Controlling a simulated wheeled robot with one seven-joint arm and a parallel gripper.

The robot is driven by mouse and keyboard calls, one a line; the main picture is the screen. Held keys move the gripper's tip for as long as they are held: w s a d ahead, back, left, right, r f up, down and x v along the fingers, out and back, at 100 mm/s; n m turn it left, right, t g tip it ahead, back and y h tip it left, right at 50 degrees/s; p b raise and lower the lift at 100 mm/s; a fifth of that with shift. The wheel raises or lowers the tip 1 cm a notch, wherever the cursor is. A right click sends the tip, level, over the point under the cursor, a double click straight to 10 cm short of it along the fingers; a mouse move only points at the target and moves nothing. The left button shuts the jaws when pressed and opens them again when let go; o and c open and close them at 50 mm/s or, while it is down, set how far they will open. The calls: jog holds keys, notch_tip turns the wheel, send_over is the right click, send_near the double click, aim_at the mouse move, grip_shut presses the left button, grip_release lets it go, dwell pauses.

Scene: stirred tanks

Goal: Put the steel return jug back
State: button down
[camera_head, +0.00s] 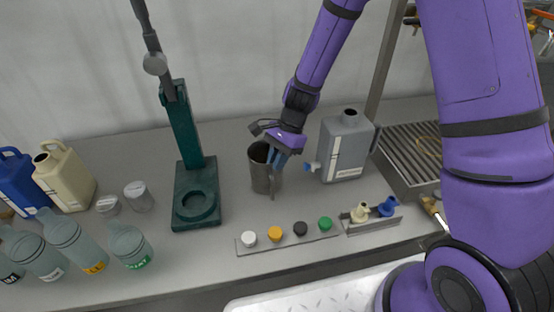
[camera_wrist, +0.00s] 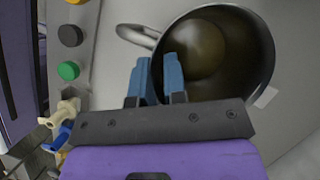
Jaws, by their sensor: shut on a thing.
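The steel return jug (camera_head: 262,176) stands upright on the grey bench, right of the green stand, in the head view. In the wrist view the jug (camera_wrist: 262,50) is seen from above, with some yellowish liquid or tint at its bottom and its handle at the left. My gripper (camera_head: 276,160) is at the jug's right side near the rim. In the wrist view the blue fingers of my gripper (camera_wrist: 160,78) are close together at the near rim, shut on the jug's edge. The exact contact is partly hidden by the fingers.
A green stand (camera_head: 187,130) with a round recess is left of the jug. A grey canister (camera_head: 345,148) stands close on the right. A strip of coloured caps (camera_head: 290,236) lies in front, beside a holder with spouts (camera_head: 371,222). Several bottles (camera_head: 70,240) fill the left.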

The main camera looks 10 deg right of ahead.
jog(key=c, duration=1.2)
grip_release()
jog(key=shift+f, duration=0.1)
jog(key=shift+o, duration=0.2)
jog(key=s+d+r+n+t+h, duration=0.15)
jog(key=d+r, duration=0.25)
jog(key=r, duration=0.6)
jog(key=d+r+n+t, duration=0.15)
jog(key=d+r, duration=0.25)
jog(key=r, duration=0.6)
jog(key=s+d+r+n+t+h, duration=0.1)
jog(key=s+d+r+n, duration=0.3)
jog(key=s, duration=0.6)
jog(key=s+d+r+n+t+h, duration=0.2)
jog(key=s+d+r+n+t, duration=0.2)
jog(key=s+d+r, duration=0.2)
jog(key=s+r, duration=0.2)
jog(key=s, duration=0.2)
jog(key=shift+s+d+r+n, duration=0.2)
jog(key=shift+s+r+n, duration=0.1)
jog(key=shift+s+n, duration=0.1)
jog(key=shift+w, duration=0.1)
